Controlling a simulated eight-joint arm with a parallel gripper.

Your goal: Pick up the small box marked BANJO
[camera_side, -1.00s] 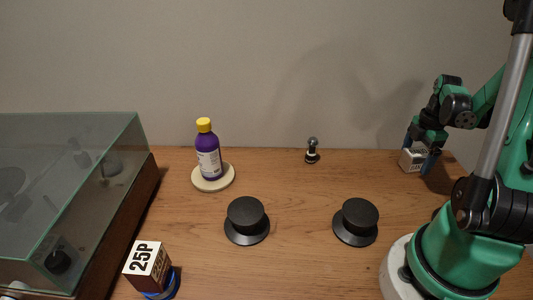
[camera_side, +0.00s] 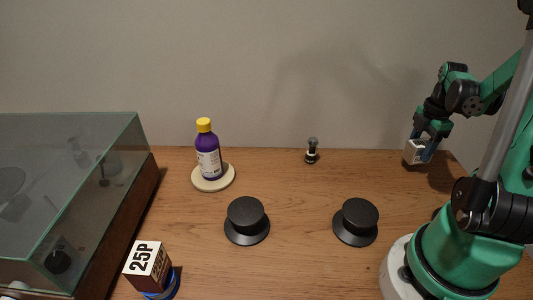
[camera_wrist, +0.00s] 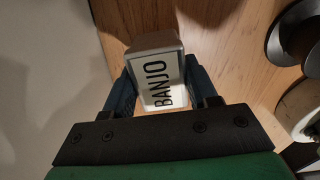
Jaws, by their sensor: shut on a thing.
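The small box marked BANJO (camera_wrist: 160,80) is between the two fingers of my gripper (camera_wrist: 160,92) in the wrist view. In the side view, my gripper (camera_side: 421,149) is shut on the box (camera_side: 413,152) near the back right of the table. The box looks slightly tilted there. Whether it is clear of the table is hard to tell, though it appears raised.
Two black knob-shaped pieces (camera_side: 246,218) (camera_side: 356,220) stand mid-table. A purple bottle (camera_side: 208,155) stands on a pale disc (camera_side: 214,184). A small dark fitting (camera_side: 312,150) is at the back. A 25P box (camera_side: 147,265) and a glass-lidded case (camera_side: 75,190) are at left.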

